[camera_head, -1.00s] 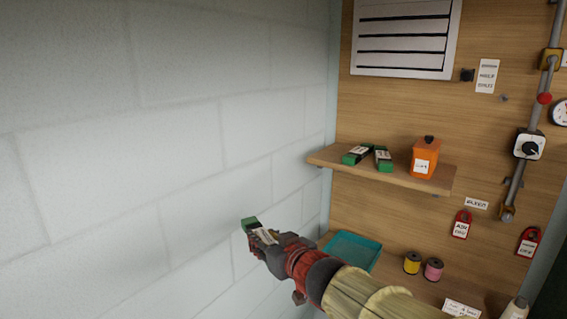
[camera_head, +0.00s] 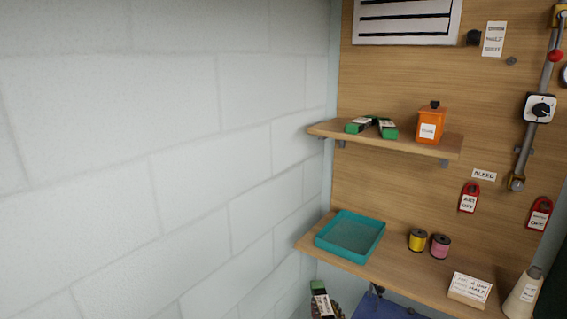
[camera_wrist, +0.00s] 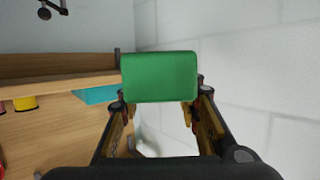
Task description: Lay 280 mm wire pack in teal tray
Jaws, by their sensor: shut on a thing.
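My gripper (camera_wrist: 160,105) is shut on a green pack (camera_wrist: 160,77), which fills the space between the fingers in the wrist view. In the head view the green end of this pack (camera_head: 318,287) and its white label show at the bottom edge, below and in front of the lower shelf. The label is too small to read. The teal tray (camera_head: 350,237) is empty and sits at the left end of the lower shelf. In the wrist view a strip of the tray (camera_wrist: 95,96) shows left of the pack; the rest is hidden.
The lower shelf (camera_head: 395,268) also holds a yellow spool (camera_head: 417,240), a pink spool (camera_head: 440,246), a label card (camera_head: 469,290) and a white cone (camera_head: 522,294). Two green packs (camera_head: 370,126) and an orange container (camera_head: 430,126) stand on the upper shelf. A block wall (camera_head: 180,170) bounds the left.

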